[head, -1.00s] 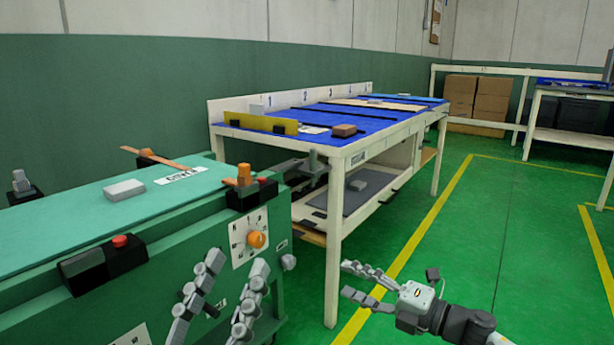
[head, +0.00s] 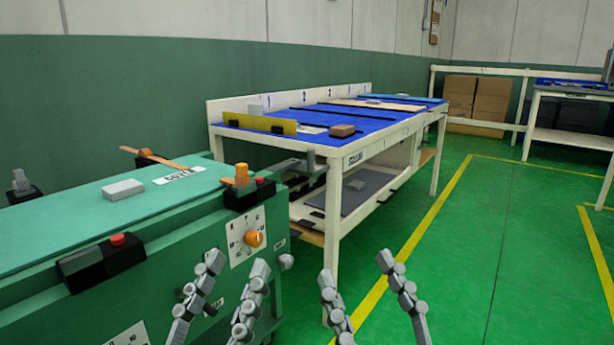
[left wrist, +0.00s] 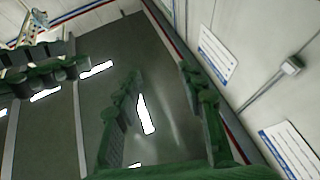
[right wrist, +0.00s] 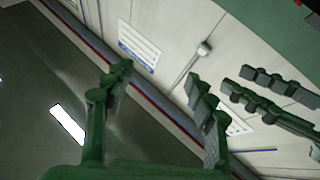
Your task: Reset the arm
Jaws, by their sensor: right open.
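My left gripper (head: 233,282) is low in the head view, in front of the green machine. Its two fingers point up and stand apart with nothing between them. The left wrist view shows its fingers (left wrist: 160,110) apart, facing the wall and ceiling. My right gripper (head: 356,275) is beside it to the right, also fingers up, spread and empty, in front of the white-framed table's near leg. The right wrist view shows its fingers (right wrist: 158,105) apart, with the left gripper's fingers (right wrist: 270,95) at the right.
The green machine (head: 60,228) with an orange knob (head: 254,239) and a red button (head: 118,239) is at the left. A grey block (head: 123,189) lies on it. The blue-topped table (head: 375,127) stands in the middle. Green floor (head: 520,240) at the right is clear.

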